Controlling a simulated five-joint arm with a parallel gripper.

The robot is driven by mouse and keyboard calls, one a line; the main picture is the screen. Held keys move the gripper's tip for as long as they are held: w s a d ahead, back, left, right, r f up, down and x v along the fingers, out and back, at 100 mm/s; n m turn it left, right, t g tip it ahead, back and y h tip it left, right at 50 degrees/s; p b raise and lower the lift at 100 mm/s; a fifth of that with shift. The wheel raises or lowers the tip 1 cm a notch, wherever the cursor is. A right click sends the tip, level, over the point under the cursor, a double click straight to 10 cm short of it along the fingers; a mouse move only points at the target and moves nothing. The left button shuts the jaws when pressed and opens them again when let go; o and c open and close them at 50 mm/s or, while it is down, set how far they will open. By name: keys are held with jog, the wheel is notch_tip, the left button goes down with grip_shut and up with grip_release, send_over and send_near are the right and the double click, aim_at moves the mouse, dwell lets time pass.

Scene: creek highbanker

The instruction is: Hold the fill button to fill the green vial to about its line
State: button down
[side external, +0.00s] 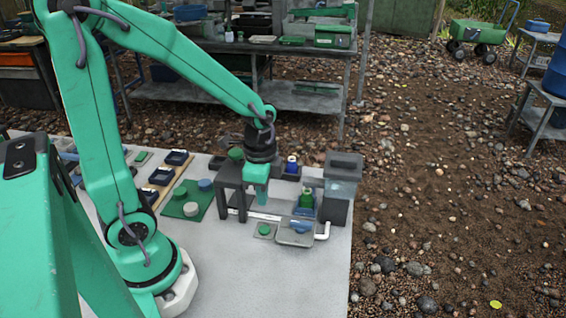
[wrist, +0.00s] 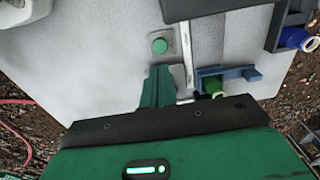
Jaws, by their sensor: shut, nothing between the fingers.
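The green fill button (side external: 265,229) sits on a small pale plate on the light tabletop. It also shows in the wrist view (wrist: 159,46), just beyond my fingertips. My gripper (side external: 262,200) is shut and empty, pointing down above and behind the button, apart from it in the side view. In the wrist view my fingers (wrist: 159,72) show as one dark green block. The green vial (side external: 306,198) stands upright at the blue holder (side external: 303,211), right of my gripper. In the wrist view the vial (wrist: 213,87) is partly hidden by my gripper body. Its line and liquid level are too small to tell.
A clear tray (side external: 296,237) and white pipe (side external: 323,232) lie right of the button. A grey tank unit (side external: 338,205) stands at the right, and a dark stand (side external: 230,190) is close left of my gripper. A blue vial (side external: 292,164) stands behind. The front tabletop is clear.

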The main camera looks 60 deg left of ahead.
aim_at(264, 229)
jog(key=shift+f, duration=0.15)
jog(key=shift+f, duration=4)
jog(key=shift+f, duration=0.45)
dwell(1.8)
jog(key=shift+r, duration=1.15)
jog(key=shift+r, duration=0.1)
notch_tip(264, 229, up, 7)
dwell(0.4)
